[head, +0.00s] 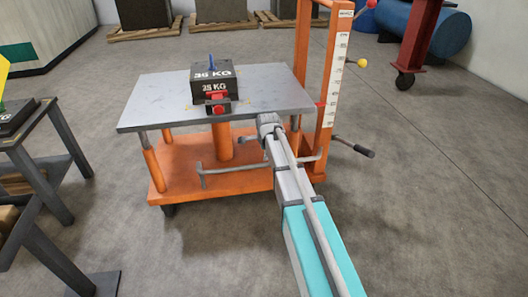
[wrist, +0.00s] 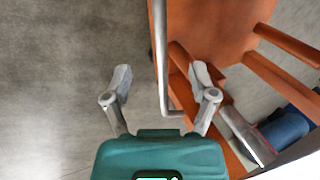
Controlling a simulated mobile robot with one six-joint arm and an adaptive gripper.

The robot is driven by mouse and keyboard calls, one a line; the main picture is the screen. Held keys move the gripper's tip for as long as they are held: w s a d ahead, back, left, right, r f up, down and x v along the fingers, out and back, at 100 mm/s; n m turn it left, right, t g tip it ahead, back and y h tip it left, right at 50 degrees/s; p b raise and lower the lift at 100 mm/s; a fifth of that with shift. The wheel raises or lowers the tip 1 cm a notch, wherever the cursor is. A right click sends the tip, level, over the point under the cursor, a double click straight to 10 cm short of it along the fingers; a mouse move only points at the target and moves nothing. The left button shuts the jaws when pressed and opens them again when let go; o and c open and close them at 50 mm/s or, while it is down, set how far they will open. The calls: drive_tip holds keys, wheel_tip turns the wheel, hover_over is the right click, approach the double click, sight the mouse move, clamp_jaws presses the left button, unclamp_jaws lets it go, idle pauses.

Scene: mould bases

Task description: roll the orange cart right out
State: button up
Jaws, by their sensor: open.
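The orange cart (head: 215,182) stands on the floor in the head view, with a grey top plate (head: 160,90) and an orange mast at its right. A grey bar handle (head: 235,170) runs along the cart's near side, partly behind my arm. In the wrist view, my gripper (wrist: 162,78) is open, with one finger on each side of the grey bar (wrist: 160,55). The fingers look apart from the bar; depth is hard to judge. The orange base (wrist: 210,30) fills the right. The fingertips are hidden in the head view.
Grey-legged stands (head: 45,130) are at the left, near the cart. A red wheeled stand (head: 420,35) and blue drums (head: 445,30) are at the back right. Crates with grey blocks (head: 145,22) line the back. The floor right and in front is clear.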

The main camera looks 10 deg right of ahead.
sight(262, 164)
drive_tip(key=shift+b+x, duration=5.3)
drive_tip(key=shift+x, duration=0.55)
clamp_jaws()
